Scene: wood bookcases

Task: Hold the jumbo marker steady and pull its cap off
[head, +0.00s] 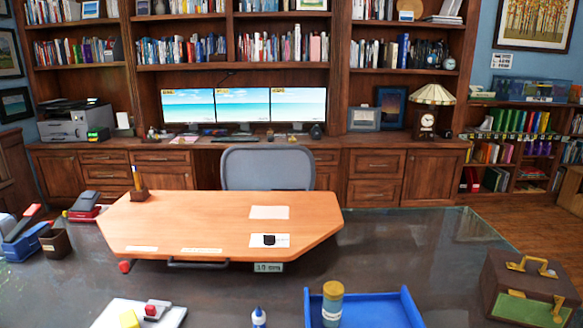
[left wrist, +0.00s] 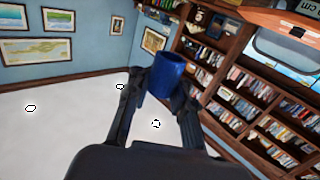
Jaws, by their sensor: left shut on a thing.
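In the left wrist view my left gripper (left wrist: 163,84) is shut on a thick blue cylinder (left wrist: 167,74), which looks like the jumbo marker or its cap. The cylinder is tilted between the two dark fingers. I cannot tell whether a marker body continues beyond the part that shows. Neither gripper shows in the head view, and my right gripper is in neither view. No other piece that is clearly the marker shows on the desk.
A raised wooden board (head: 230,220) fills the middle of the dark glass desk (head: 450,240). In front are a blue tray (head: 385,308), a tan-lidded jar (head: 333,303) and a small bottle (head: 258,318). A brown box (head: 530,283) stands right; a stapler (head: 85,205) lies left.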

